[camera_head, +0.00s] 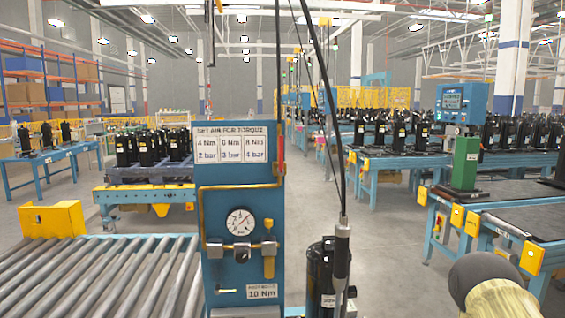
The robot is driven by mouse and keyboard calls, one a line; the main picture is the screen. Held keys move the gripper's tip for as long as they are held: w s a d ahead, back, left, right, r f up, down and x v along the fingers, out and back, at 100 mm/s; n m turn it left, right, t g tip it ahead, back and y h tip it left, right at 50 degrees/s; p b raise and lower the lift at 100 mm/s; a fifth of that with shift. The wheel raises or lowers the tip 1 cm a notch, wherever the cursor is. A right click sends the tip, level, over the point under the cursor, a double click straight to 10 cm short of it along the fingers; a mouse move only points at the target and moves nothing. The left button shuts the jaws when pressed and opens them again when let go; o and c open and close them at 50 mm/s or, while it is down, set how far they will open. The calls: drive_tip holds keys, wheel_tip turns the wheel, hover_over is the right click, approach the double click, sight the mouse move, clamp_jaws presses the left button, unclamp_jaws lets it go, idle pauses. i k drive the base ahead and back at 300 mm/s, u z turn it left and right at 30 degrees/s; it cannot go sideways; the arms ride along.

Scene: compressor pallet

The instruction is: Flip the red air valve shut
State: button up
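The red air valve (281,159) is at the right edge of the blue panel (239,170). Its narrow red handle stands upright, in line with the dark vertical air line above it. A brass pipe (228,186) runs from just below it across the panel and down toward the gauge (240,222). The gauge is round and white, with a regulator under it. A dark rounded part with a pale section, which looks like my arm, shows at the lower right, apart from the valve. No gripper fingers can be made out.
A hanging tool (342,255) on dark cables is right of the panel, by a black compressor (318,275). A roller conveyor (90,275) lies at left. A blue workbench (530,222) with a green post stands at right. Open floor lies between.

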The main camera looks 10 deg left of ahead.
sight(280, 171)
drive_tip(key=u, duration=1.15)
drive_tip(key=k, duration=0.8)
drive_tip(key=z, duration=0.55)
drive_tip(key=i, duration=0.5)
